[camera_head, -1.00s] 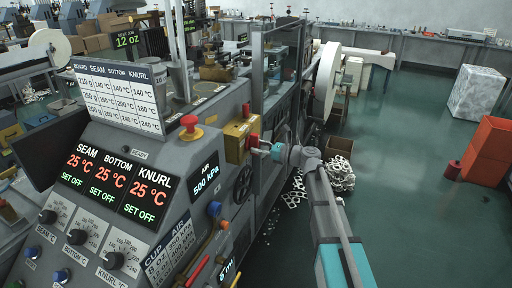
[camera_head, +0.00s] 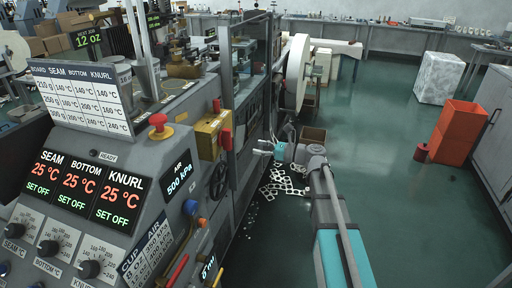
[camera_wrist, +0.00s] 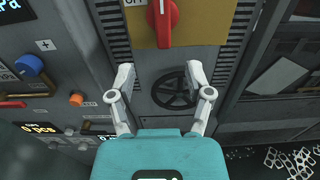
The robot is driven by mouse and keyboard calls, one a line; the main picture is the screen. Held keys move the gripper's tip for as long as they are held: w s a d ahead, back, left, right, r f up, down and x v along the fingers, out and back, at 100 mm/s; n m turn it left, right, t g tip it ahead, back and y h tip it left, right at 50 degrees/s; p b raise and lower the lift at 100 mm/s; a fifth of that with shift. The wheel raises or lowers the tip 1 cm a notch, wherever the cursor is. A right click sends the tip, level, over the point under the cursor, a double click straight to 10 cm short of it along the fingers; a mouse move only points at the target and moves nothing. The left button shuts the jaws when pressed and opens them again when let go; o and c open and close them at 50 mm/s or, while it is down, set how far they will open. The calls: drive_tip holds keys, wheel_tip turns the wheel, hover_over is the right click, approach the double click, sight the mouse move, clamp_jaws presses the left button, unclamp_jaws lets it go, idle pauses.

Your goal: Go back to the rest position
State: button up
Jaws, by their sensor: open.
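My gripper (camera_head: 260,148) is open and empty at the end of my arm, just right of the machine's side in the head view. It stands apart from the yellow switch box (camera_head: 210,134) and its red switch handle (camera_head: 226,139). In the wrist view my gripper (camera_wrist: 160,76) shows two spread fingers with nothing between them. The red handle (camera_wrist: 162,22) points up and down on the yellow plate beyond the fingertips. A dark handwheel (camera_wrist: 176,88) shows behind the fingers.
The control panel has a red mushroom button (camera_head: 158,126) and displays reading 25 °C and SET OFF. Scrap cutouts (camera_head: 282,186) lie on the floor beside the machine. An orange bin (camera_head: 456,132) stands at the right. The green floor (camera_head: 390,200) between is clear.

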idle(0.3)
drive_tip(key=s+d+f+n+g+h+p, duration=0.2)
drive_tip(key=s+f+n+g+h+p, duration=0.2)
drive_tip(key=s+f+n+h, duration=0.65)
drive_tip(key=s+d+n+g+h+p, duration=0.2)
drive_tip(key=s+d+n+h, duration=0.4)
drive_tip(key=s+d+n, duration=0.5)
drive_tip(key=shift+f+n+p, duration=0.25)
drive_tip(key=shift+n+p, duration=0.1)
drive_tip(key=shift+p, duration=0.4)
drive_tip(key=shift+h, duration=0.25)
